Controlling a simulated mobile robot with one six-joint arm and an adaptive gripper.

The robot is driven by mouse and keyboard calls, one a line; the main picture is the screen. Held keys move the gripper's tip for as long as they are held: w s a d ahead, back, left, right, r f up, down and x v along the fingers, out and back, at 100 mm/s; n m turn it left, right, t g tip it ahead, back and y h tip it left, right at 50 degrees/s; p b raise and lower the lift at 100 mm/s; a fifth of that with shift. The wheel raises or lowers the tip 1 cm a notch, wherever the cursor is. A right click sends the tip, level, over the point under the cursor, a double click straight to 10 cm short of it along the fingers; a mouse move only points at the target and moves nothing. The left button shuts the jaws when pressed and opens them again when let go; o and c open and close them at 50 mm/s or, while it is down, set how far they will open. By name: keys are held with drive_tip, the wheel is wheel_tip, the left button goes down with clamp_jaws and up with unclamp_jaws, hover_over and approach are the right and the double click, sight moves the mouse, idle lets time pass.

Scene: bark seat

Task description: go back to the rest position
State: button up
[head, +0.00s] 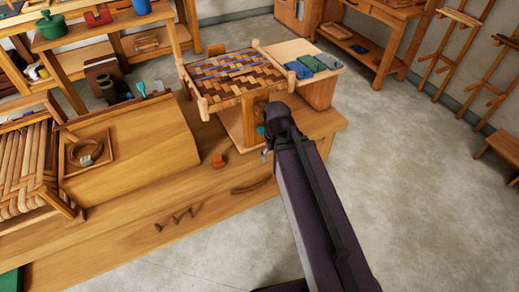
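My arm reaches up from the bottom right over the front right end of the wooden workbench (215,208). Its dark wrist stands in front of a small stool with a woven bark seat (235,72), patterned in brown, tan and blue. My gripper (265,150) is small in this view and mostly hidden behind the wrist. Whether its fingers are open or shut does not show, nor whether it holds anything. A small teal patch (260,130) shows just left of the wrist; what it belongs to is unclear.
A reddish-brown block (218,161) lies on the bench left of my wrist. Folded blue, green and grey cloths (314,63) lie on a wooden stand right of the stool. A slanted wooden board (130,150) with a coil (88,152) is at left. Bare floor (420,190) lies right.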

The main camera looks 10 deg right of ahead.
idle(0.3)
drive_tip(key=shift+r+p, duration=0.5)
